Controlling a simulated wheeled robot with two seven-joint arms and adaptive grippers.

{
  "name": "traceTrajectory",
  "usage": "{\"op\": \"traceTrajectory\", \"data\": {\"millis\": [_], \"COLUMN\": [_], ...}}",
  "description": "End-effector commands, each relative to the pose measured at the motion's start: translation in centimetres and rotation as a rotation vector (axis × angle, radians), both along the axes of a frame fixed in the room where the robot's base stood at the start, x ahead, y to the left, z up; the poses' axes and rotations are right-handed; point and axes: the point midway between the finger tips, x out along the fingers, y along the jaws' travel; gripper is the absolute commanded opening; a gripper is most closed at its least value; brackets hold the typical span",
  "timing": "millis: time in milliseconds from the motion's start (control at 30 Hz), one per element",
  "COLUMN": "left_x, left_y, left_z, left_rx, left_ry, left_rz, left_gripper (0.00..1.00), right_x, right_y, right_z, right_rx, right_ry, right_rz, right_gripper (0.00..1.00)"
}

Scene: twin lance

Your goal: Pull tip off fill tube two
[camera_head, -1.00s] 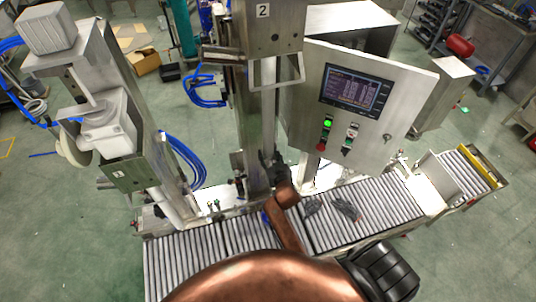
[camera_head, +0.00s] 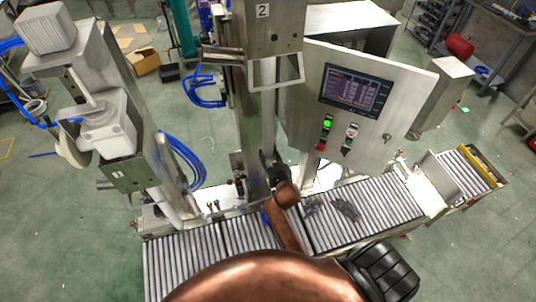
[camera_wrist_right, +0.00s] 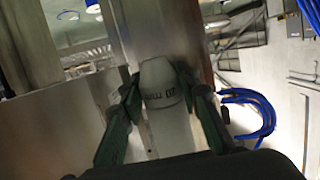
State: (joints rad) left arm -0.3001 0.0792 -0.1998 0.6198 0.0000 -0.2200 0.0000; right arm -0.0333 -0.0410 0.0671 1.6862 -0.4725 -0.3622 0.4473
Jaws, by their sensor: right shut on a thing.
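Fill tube two (camera_head: 269,118) is a slim upright metal tube below the plate marked 2 in the head view. My right gripper (camera_head: 270,163), at the end of a copper arm, is at the tube's lower end. In the right wrist view, the dark green fingers of my right gripper (camera_wrist_right: 160,85) are on both sides of a pale grey tip (camera_wrist_right: 162,82) with dark lettering, and are shut on it. The tip looks in line with the tube; whether they are joined cannot be told. In the head view the tip is hidden by the gripper. My left gripper is not in view.
The roller conveyor (camera_head: 375,205) runs below the gripper, with small dark items (camera_head: 345,209) on it. The control panel (camera_head: 352,100) stands close to the right. The machine head marked 1 (camera_head: 125,172) stands to the left.

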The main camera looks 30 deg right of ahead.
Motion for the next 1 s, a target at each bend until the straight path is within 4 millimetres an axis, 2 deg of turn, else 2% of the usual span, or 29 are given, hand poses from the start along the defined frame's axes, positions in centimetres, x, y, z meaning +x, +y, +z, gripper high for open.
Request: {"op": "traceTrajectory", "data": {"millis": [1000], "left_x": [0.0], "left_y": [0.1], "left_z": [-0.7], "left_rx": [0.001], "left_ry": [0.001], "left_rz": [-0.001], "left_gripper": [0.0], "right_x": [0.0], "right_y": [0.0], "right_z": [-1.3], "right_rx": [0.0], "right_ry": [0.001], "right_rz": [0.0], "right_gripper": [0.0]}}
